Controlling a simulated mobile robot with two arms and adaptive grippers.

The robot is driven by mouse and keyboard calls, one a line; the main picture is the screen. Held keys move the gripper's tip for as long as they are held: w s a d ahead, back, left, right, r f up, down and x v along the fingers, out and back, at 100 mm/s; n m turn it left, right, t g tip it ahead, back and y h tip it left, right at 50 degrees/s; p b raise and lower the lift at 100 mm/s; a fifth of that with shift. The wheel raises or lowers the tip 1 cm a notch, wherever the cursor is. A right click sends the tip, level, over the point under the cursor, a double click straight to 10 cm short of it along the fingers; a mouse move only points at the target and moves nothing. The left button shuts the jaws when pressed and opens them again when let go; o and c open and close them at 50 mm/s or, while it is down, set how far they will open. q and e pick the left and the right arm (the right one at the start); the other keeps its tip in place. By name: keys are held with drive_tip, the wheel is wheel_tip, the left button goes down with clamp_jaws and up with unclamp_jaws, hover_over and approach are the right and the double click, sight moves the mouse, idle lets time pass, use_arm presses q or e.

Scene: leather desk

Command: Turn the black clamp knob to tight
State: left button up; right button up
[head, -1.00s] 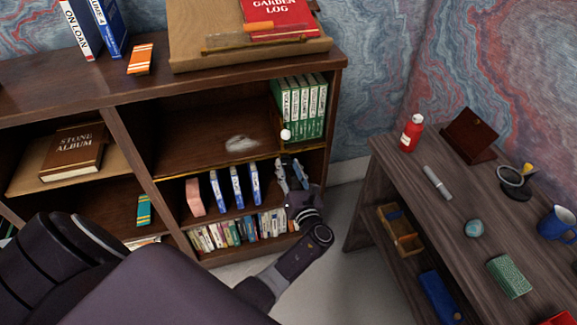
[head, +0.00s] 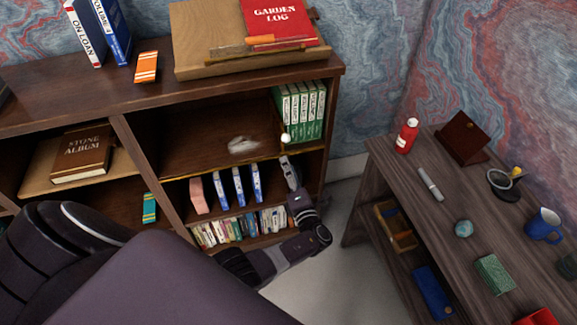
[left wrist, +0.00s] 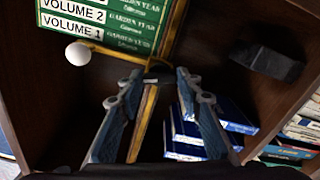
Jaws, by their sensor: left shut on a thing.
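The black clamp knob (left wrist: 158,76) is a small dark piece with a pale mark, on the brass rail (left wrist: 150,100) at the front of the bookcase shelf. In the left wrist view it sits between the fingertips of my left gripper (left wrist: 155,78), which is shut on it. In the head view the left gripper (head: 289,172) is at the right end of the bookcase, just below the middle shelf's front edge, and it hides the knob there. The white ball (left wrist: 77,53) shows beside the gripper, by the green volumes (left wrist: 105,18). My right gripper is not in view.
Blue books (head: 237,186) and a pink block (head: 197,195) stand on the shelf left of the gripper. A dark block (left wrist: 265,63) shows at right in the wrist view. A wooden desk (head: 452,160) with a red bottle (head: 406,136) stands to the right, across a floor gap.

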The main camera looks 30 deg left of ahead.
use_arm(q)
drive_tip(key=shift+m+p, duration=0.45)
drive_tip(key=shift+m, duration=1.05)
drive_tip(key=o, duration=1.2)
drive_tip(key=shift+c, duration=0.2)
drive_tip(key=v, duration=1.2)
drive_tip(key=shift+f, duration=0.1)
